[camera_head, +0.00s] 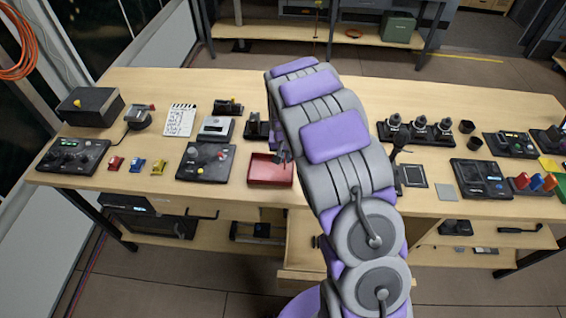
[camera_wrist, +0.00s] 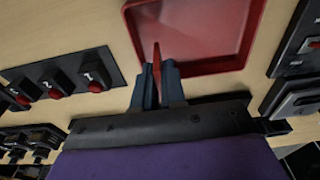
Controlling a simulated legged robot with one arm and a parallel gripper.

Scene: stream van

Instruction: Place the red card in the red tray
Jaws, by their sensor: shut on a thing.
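The red tray (camera_head: 262,181) lies on the wooden bench, left of my arm in the head view. In the wrist view its red floor and raised rim (camera_wrist: 131,28) fill the upper middle. My gripper (camera_wrist: 158,78) is shut on the red card (camera_wrist: 157,54), which shows as a thin upright red sliver between the dark fingers. In the wrist view the card overlaps the tray's lower left part; its height above the tray floor is unclear. In the head view my gripper (camera_head: 283,154) is a small dark shape at the tray's upper right, partly hidden by my arm.
A black control panel (camera_head: 206,162) stands just left of the tray. A black strip with red-tipped switches (camera_wrist: 68,78) lies left of it in the wrist view. Small red, blue and yellow toy cars (camera_head: 137,165) sit farther left.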

